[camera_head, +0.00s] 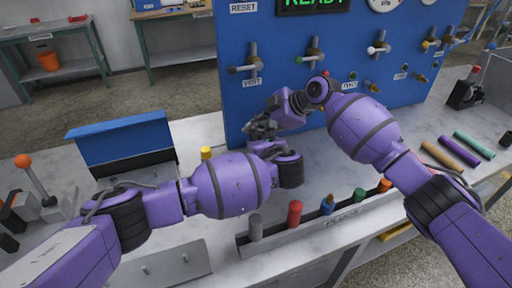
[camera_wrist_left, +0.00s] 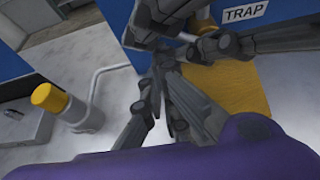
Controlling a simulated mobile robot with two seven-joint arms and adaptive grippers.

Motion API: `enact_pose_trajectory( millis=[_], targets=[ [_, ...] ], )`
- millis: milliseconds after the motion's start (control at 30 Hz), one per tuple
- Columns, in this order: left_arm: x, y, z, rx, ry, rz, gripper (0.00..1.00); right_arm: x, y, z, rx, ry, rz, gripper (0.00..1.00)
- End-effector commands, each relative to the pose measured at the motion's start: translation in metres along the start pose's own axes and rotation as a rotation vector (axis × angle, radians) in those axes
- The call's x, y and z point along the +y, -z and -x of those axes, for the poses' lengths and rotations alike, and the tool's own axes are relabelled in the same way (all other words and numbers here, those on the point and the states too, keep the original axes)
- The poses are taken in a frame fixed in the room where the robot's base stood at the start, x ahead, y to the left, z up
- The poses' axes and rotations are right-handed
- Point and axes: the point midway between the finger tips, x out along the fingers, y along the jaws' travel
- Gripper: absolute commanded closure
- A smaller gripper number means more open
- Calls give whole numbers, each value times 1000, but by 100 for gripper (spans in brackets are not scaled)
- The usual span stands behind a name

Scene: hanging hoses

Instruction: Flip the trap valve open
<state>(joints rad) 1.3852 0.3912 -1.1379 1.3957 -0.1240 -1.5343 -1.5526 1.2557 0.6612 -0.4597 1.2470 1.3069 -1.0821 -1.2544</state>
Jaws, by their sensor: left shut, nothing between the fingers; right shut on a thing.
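A white label reading TRAP (camera_wrist_left: 246,12) is on the blue panel in the left wrist view. A yellow part (camera_wrist_left: 238,88) shows below it, partly behind gripper fingers; I cannot tell its full shape. The trap valve itself is not clearly seen and may be hidden behind my grippers. My left gripper (camera_head: 262,128) is shut and empty in front of the panel's lower left; its fingers also show in the left wrist view (camera_wrist_left: 165,95). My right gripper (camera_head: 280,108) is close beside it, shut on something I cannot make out.
The blue panel (camera_head: 235,100) carries several valve handles and a READY display (camera_head: 314,4). A yellow-topped peg (camera_head: 206,153) stands left of my grippers. A plug rack (camera_head: 330,220) lies in front. A blue-topped box (camera_head: 118,137) and an orange-knobbed lever (camera_head: 34,178) are left.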

Motion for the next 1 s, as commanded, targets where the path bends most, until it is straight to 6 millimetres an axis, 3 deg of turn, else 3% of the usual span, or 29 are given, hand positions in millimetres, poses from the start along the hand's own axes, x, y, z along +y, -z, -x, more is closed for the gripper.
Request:
enact_pose_trajectory(
  millis=[367, 733, 767, 833, 1000],
  targets=[
    [0, 0, -3, 1, 1, 1, 100, -6, -3, -3, -4, 14, -3, 100],
    [-2, -15, 2, -7, 3, 3, 100, -6, -4, -3, -6, 14, -2, 100],
    [-2, -16, 2, -8, 3, 4, 100, -6, -4, -3, -6, 14, -2, 79],
    [-2, -17, 2, -9, 4, 5, 100, -6, -4, -3, -6, 14, -2, 70],
    [-2, -18, 2, -10, 3, 6, 100, -7, -4, -3, -7, 15, -1, 70]
  ],
)
